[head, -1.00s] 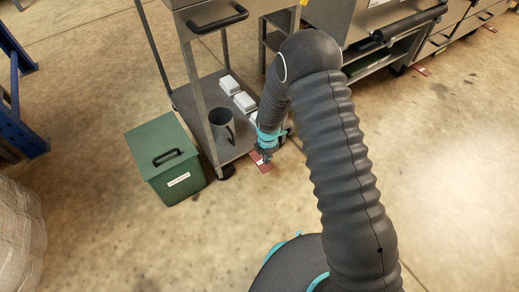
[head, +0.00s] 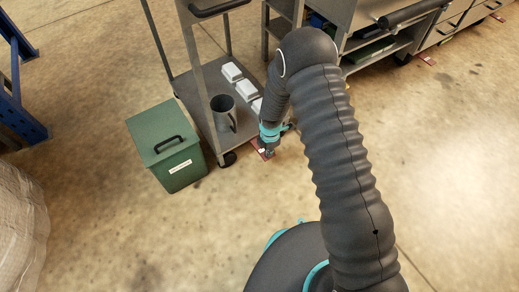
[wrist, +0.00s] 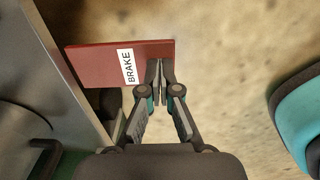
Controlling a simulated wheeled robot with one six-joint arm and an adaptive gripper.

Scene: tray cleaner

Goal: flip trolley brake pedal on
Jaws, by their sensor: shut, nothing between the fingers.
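The trolley (head: 203,80) is a grey metal cart with a black handle, left of my arm in the head view. Its brake pedal (wrist: 100,66) is a flat red plate with a white BRAKE label, beside the trolley's lower edge in the wrist view. The pedal also shows in the head view (head: 256,144), partly hidden by my gripper. My gripper (wrist: 160,66) is shut and empty, its fingertips over the pedal's right end. I cannot tell whether the tips touch it.
A green lidded box (head: 165,145) stands on the floor left of the trolley. A dark mug (head: 222,113) and several white containers (head: 246,90) sit on the lower shelf. Steel counters (head: 440,35) stand behind. The floor at right is clear.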

